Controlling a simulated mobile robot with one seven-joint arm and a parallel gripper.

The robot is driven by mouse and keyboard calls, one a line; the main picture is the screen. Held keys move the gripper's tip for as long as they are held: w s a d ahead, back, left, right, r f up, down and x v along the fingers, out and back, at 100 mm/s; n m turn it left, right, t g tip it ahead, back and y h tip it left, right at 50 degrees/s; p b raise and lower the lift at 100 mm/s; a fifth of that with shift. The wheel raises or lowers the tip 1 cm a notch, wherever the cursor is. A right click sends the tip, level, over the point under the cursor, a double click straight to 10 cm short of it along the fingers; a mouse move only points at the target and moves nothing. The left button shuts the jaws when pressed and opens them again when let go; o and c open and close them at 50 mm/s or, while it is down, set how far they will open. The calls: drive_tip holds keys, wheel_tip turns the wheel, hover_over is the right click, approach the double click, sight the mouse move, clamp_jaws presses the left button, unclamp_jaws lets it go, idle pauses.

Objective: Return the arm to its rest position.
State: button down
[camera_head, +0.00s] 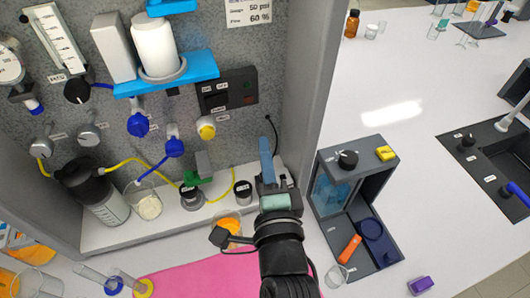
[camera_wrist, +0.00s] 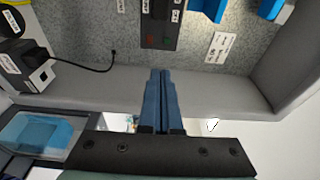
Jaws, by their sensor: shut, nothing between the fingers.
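My gripper (camera_head: 267,160) is in front of the right part of the membrane rig in the head view, with my dark arm reaching up to it from the bottom edge. Its blue fingers are together with nothing between them. In the wrist view my gripper (camera_wrist: 160,75) points at the rig's grey speckled panel (camera_wrist: 90,45), below the dark switch box (camera_wrist: 160,25). I cannot tell the exact gap between the fingertips and the panel.
The rig's side wall (camera_head: 314,80) stands just right of my gripper. A dark box unit (camera_head: 385,195) with a knob is further right. A beaker of orange material (camera_head: 228,224) stands left of my arm, near a pink mat (camera_head: 205,275).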

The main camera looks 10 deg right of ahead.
drive_tip(key=shift+s+r, duration=0.1)
drive_tip(key=shift+s, duration=0.05)
wheel_tip(320, 180, up, 23)
drive_tip(key=w+a+n+t, duration=0.1)
drive_tip(key=a+n+t, duration=0.3)
drive_tip(key=n, duration=0.6)
drive_tip(key=s+r+n+t, duration=0.2)
drive_tip(key=s+r+n, duration=0.2)
drive_tip(key=r, duration=0.5)
drive_tip(key=s+r+n+t+b, duration=0.1)
drive_tip(key=s+r+n+t, duration=0.2)
drive_tip(key=r, duration=0.6)
drive_tip(key=shift+s+a+n, duration=0.15)
drive_tip(key=shift+s+n, duration=0.35)
drive_tip(key=shift+s, duration=0.35)
